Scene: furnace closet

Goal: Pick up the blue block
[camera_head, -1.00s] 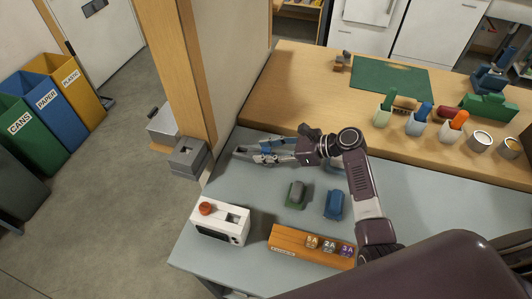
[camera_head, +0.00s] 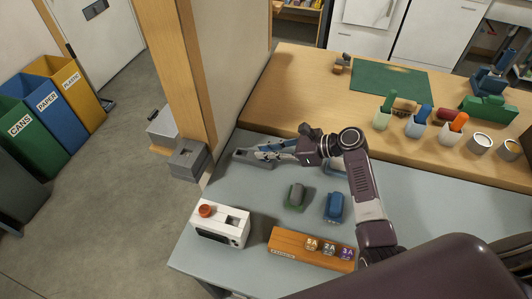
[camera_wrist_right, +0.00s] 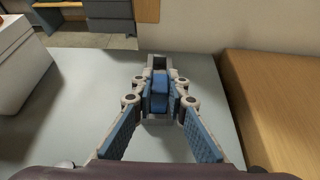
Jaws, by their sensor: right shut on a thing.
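The blue block (camera_wrist_right: 159,97) is between the fingertips of my right gripper (camera_wrist_right: 160,102) in the right wrist view. The fingers press on it from both sides, and the gripper is shut on it. In the head view my right gripper (camera_head: 272,151) reaches left over the grey-blue worktop, close to the wall; the block is mostly hidden by the fingers there. Whether the block is clear of the surface below cannot be told. My left gripper is not in view.
A grey slotted holder (camera_head: 243,157) lies just beyond the fingertips. A green-and-grey object (camera_head: 296,196) and a blue rounded object (camera_head: 334,206) stand nearer on the worktop (camera_head: 265,207). A white box with a red knob (camera_head: 221,224) and a wooden rack (camera_head: 290,245) line the front.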

